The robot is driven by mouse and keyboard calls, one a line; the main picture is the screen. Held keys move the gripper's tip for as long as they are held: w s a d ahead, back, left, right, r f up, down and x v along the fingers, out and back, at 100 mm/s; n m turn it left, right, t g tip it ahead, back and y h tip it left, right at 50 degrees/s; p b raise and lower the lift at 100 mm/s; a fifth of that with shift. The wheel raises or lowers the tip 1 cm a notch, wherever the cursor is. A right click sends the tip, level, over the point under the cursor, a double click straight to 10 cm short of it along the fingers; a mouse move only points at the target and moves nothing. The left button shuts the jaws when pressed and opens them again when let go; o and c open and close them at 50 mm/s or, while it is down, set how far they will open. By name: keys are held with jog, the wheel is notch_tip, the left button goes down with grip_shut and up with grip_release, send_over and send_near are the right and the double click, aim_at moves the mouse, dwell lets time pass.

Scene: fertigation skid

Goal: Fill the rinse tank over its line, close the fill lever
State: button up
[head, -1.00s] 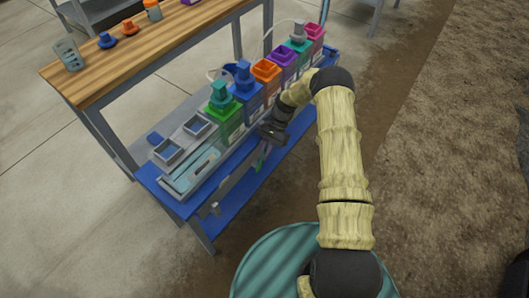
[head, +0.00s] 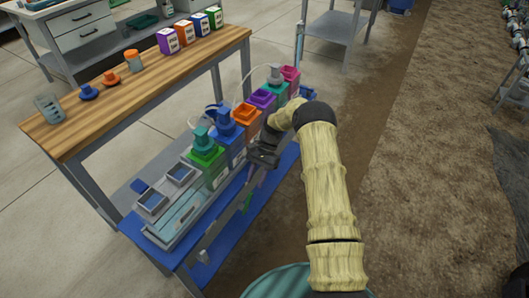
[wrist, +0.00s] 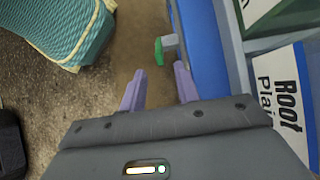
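A green lever handle (wrist: 161,48) on a short grey stem juts from the side of the blue bench in the wrist view. In the head view a small green piece (head: 247,201) shows below the bench's front edge. My gripper (wrist: 160,85) has its two purple fingers apart with bare floor between them. The green handle lies beyond the fingertips, not touching. In the head view my gripper (head: 257,177) hangs at the front of the bottle row. A clear, teal-tinted low tank (head: 184,216) sits at the bench's near end; I cannot read its level or line.
Several coloured dosing bottles, including a green one (head: 209,165), stand along the blue bench (head: 160,247). A wooden table (head: 150,85) with cups and boxes stands behind. A labelled container (wrist: 283,95) is close on the right of the wrist view. Open ground lies right.

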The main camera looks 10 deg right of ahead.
jog(key=v, duration=1)
jog(key=shift+r+p, duration=0.2)
jog(key=shift+p, duration=0.25)
jog(key=shift+w+d, duration=0.1)
jog(key=shift+r, duration=0.2)
grip_shut()
jog(key=s+a+r+n+t+h, duration=0.2)
jog(key=s+r+n+t+h, duration=0.25)
jog(key=s+r, duration=0.55)
jog(key=s+r+n+t, duration=0.1)
jog(key=s+r+n, duration=0.1)
jog(key=s, duration=0.7)
jog(key=s+r+n+t, duration=0.2)
jog(key=s+r, duration=0.2)
jog(key=s, duration=0.5)
jog(key=shift+d+h, duration=0.25)
jog(key=shift+h, duration=0.2)
